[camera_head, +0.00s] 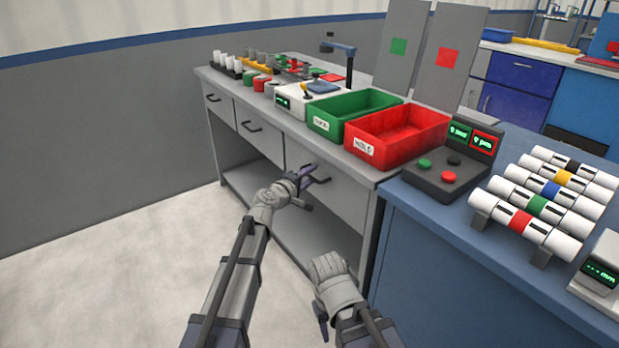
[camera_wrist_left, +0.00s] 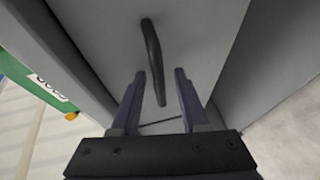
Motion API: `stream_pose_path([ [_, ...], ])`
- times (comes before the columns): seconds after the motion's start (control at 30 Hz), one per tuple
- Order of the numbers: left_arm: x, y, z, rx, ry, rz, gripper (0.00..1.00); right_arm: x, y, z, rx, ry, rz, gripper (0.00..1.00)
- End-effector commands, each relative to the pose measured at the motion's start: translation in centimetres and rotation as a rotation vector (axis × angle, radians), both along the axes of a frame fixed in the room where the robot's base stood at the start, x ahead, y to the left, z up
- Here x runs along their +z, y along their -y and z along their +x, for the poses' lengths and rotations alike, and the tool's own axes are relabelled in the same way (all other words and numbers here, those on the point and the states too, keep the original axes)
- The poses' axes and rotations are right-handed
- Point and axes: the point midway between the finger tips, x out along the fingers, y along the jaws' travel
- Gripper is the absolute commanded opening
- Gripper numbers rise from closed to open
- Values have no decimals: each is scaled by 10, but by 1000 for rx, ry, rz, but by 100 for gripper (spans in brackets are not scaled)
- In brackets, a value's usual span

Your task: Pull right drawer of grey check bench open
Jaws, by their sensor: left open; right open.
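The grey check bench (camera_head: 285,231) has a row of grey drawers under its top. The right drawer (camera_head: 344,197) sits flush and looks closed. In the left wrist view its front (camera_wrist_left: 205,50) fills the middle, with a dark bar handle (camera_wrist_left: 149,38). My left gripper (camera_head: 318,174) is at this drawer's front and partly covers the handle in the head view. In the wrist view its two open fingers (camera_wrist_left: 159,74) straddle the handle's near part, with a gap on each side. My right gripper (camera_head: 321,318) is low in front of the bench, empty; its fingertips are hard to make out.
A green bin (camera_head: 335,122) and a red bin (camera_head: 372,153) stand on the bench top above the drawer. A blue bench (camera_head: 440,250) with a control box and banded white pipes adjoins at right. The floor (camera_head: 110,245) at left is clear.

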Motion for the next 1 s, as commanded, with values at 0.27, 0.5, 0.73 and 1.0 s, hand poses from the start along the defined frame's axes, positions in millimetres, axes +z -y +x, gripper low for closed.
stream_pose_path([
  [0.27,0,0,0,0,0,0,21,0,0,0,0,0,0,50],
  [0.5,0,-1,0,0,0,0,0,0,0,0,0,0,0,50],
  [0.73,0,-1,0,0,0,0,0,0,0,0,0,0,0,50],
  [1.0,0,-1,0,0,1,1,0,0,0,0,0,0,0,50],
])
